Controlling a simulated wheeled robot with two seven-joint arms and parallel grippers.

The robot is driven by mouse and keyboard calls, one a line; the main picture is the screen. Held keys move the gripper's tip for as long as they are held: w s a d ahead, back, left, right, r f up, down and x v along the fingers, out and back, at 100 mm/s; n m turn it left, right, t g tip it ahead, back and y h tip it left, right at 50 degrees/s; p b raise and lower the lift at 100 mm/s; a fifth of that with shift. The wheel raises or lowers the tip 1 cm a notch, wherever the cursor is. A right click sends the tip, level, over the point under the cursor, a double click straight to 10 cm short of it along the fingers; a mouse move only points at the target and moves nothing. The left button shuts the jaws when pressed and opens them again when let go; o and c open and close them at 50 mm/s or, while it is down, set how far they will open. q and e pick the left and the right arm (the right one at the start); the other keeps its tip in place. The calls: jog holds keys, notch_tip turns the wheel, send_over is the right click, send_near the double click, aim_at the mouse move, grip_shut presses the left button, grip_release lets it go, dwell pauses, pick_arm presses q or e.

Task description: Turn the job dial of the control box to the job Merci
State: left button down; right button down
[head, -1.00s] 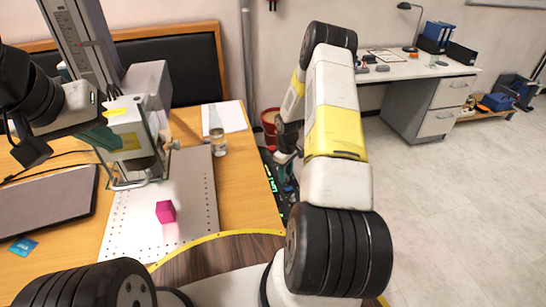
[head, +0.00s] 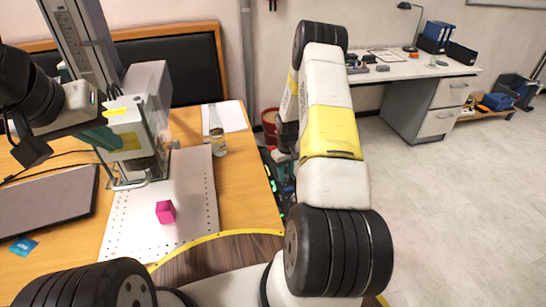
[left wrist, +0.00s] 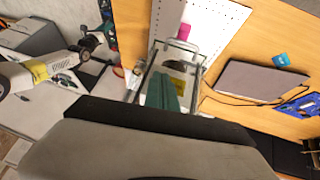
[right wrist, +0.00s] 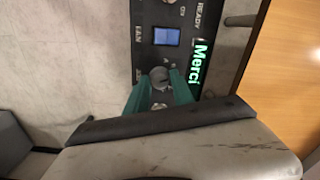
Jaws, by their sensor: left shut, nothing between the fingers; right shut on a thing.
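The control box (right wrist: 145,15) is a dark panel in the right wrist view, with a small blue screen (right wrist: 167,36) and white lettering. The job label Merci (right wrist: 199,67) glows green to the right of the job dial (right wrist: 158,74). My right gripper (right wrist: 160,82) is shut on the round grey dial, a teal finger on either side. The dial's pointer is not clear. In the head view my right arm hides most of the box (head: 270,172). My left gripper (left wrist: 165,90) is shut and empty, by the laser marker's head (head: 130,130).
A pink cube (head: 165,212) sits on the perforated plate (head: 190,225). A bottle (head: 217,135), papers and a laptop (head: 40,200) are also on the wooden table. A red bin (head: 269,122) stands behind the box. The floor to the right is open.

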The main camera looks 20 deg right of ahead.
aim_at(285, 176)
jog(key=shift+m, duration=0.8)
jog(key=c, duration=1.1)
grip_release()
jog(key=shift+r, duration=3.9)
